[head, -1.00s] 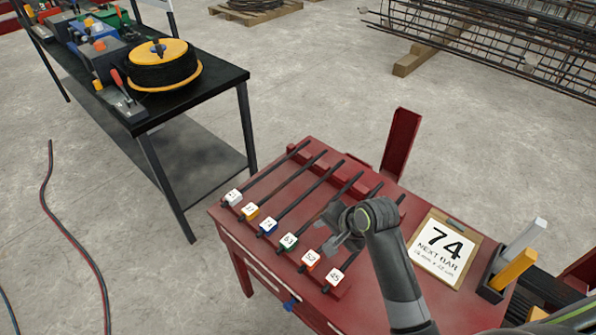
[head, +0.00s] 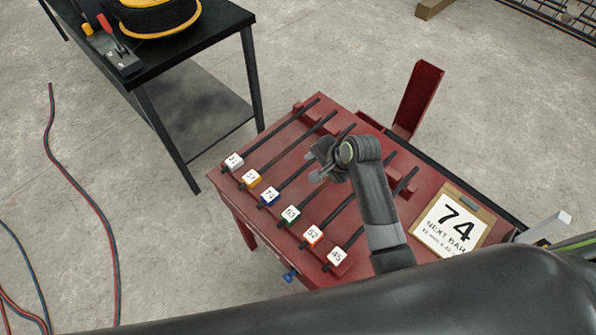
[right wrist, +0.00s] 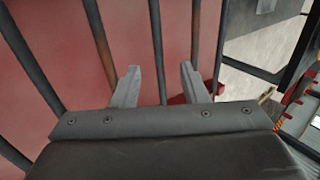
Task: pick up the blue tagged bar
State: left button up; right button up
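The blue tagged bar lies on the red table with its blue tag (head: 268,198), marked 74, at the near end. It is third from the left in a row of dark bars, and its shaft runs up and to the right. My right gripper (head: 318,166) is over the middle of this shaft in the head view and hides part of it. In the right wrist view the right gripper (right wrist: 158,82) is open and empty. One dark bar (right wrist: 157,45) runs between its fingers; its tag is out of that view. My left gripper is not in view.
Neighbouring bars carry a yellow tag (head: 251,178) and a green tag (head: 290,215). A sign (head: 452,222) reading "74 NEXT BAR" lies on the red table (head: 228,200) at right. A black bench (head: 215,22) stands at upper left, with cables on the floor.

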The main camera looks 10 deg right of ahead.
aim_at(303, 169)
jog(key=x, duration=0.3)
jog(key=shift+w+a+f, duration=0.15)
jog(key=shift+f, duration=0.2)
jog(key=shift+p+x, duration=0.3)
jog(key=shift+x, duration=1.8)
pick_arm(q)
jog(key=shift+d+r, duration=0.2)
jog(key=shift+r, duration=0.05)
pick_arm(e)
grip_shut()
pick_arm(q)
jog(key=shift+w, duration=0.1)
